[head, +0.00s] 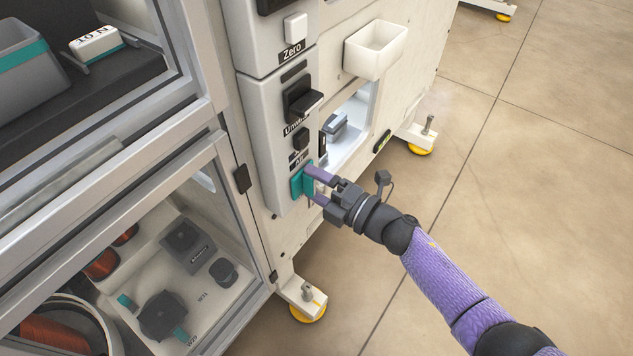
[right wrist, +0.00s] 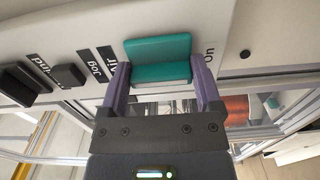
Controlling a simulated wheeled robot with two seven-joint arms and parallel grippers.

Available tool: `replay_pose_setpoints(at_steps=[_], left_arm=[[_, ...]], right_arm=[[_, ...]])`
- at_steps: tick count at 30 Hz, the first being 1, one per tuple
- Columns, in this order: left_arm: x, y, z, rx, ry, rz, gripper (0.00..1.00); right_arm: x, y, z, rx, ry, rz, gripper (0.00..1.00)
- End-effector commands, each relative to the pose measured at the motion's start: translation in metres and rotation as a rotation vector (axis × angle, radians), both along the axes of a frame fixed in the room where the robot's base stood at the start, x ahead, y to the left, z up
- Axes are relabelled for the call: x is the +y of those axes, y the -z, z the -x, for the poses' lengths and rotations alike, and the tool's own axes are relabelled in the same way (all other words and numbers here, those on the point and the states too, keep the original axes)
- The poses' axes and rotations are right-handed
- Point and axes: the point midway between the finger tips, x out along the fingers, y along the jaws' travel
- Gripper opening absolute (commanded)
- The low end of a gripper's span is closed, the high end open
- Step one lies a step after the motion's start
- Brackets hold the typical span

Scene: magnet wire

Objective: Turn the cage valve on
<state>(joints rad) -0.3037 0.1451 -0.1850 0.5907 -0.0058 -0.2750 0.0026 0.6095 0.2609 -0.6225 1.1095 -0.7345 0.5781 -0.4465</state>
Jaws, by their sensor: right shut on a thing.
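A teal valve handle (head: 297,186) sits low on the grey control column, below a label that reads "Air". In the right wrist view the teal handle (right wrist: 158,50) lies between my two purple fingers, with the word "On" (right wrist: 210,54) printed beside its right end. My right gripper (head: 314,184) is shut on this handle, one finger at each end; the gripper also shows in the wrist view (right wrist: 160,90). The finger tips partly hide the handle in the head view. My left gripper is not in view.
Above the handle are a small dark knob (head: 300,138), a larger black switch (head: 302,101) and a white "Zero" button (head: 296,27). A white bin (head: 375,49) juts out at upper right. Glazed cabinet doors stand at left. The tiled floor (head: 520,170) at right is clear.

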Motion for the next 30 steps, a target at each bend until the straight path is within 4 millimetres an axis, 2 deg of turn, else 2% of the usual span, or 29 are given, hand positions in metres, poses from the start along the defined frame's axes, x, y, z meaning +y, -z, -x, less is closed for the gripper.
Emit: replay_pose_setpoints(at_steps=[11,12,14,20,23,30], left_arm=[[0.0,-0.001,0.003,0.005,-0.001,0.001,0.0],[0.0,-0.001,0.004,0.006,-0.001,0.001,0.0],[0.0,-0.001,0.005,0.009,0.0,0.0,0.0],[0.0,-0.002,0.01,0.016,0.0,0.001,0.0],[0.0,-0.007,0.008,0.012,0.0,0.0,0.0],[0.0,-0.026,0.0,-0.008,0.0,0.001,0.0]], right_arm=[[0.0,0.001,0.0,0.006,0.001,-0.003,0.23],[0.0,0.001,0.0,0.007,0.001,-0.004,0.86],[0.0,0.001,0.0,0.006,0.001,-0.003,0.99],[0.0,0.0,0.0,0.005,0.001,-0.003,1.0],[-0.007,-0.001,0.005,0.004,0.002,-0.001,1.0],[-0.055,-0.003,0.039,0.005,0.003,0.0,1.0]])
